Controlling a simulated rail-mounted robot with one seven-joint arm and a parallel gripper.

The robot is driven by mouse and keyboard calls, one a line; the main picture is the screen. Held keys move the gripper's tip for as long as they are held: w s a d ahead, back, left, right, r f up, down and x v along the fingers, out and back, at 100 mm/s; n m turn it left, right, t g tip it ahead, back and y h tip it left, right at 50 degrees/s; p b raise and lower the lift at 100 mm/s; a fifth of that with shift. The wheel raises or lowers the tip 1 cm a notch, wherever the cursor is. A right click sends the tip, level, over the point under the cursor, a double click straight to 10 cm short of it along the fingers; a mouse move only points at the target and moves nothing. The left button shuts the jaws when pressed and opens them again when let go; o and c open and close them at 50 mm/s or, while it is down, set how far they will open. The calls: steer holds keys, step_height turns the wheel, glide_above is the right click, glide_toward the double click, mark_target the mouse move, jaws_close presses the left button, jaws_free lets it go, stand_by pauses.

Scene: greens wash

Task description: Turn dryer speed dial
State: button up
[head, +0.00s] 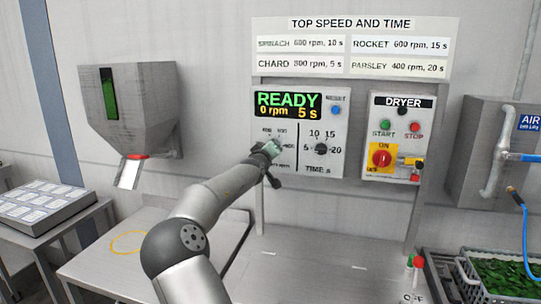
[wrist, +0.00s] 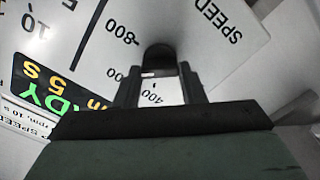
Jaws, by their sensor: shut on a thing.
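The speed dial is hidden behind my gripper (head: 275,147) in the head view, on the left of the grey control panel (head: 341,118). In the wrist view it shows as a dark round knob (wrist: 158,56) between the two fingers of my gripper (wrist: 158,72). The fingers are shut on it, one on each side. Marks for 800 and 400 show around it, with the word SPEED at upper right. Which mark the dial points at I cannot tell. The display (head: 287,105) reads READY, 0 rpm, 5 s.
The time dial (head: 320,148) is just right of my gripper. Farther right is the dryer box (head: 399,105) with START and STOP buttons and a red switch (head: 381,158). A sign (head: 353,47) above lists speeds and times. A steel hopper (head: 128,105) hangs at left.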

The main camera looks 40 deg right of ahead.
steer(key=shift+n+b, duration=1.2)
steer(key=shift+n, duration=0.4)
steer(key=o, duration=1)
steer(key=b+v, duration=0.5)
steer(key=v, duration=1.2)
steer(key=shift+s+a, duration=0.15)
steer(key=shift+a, duration=0.05)
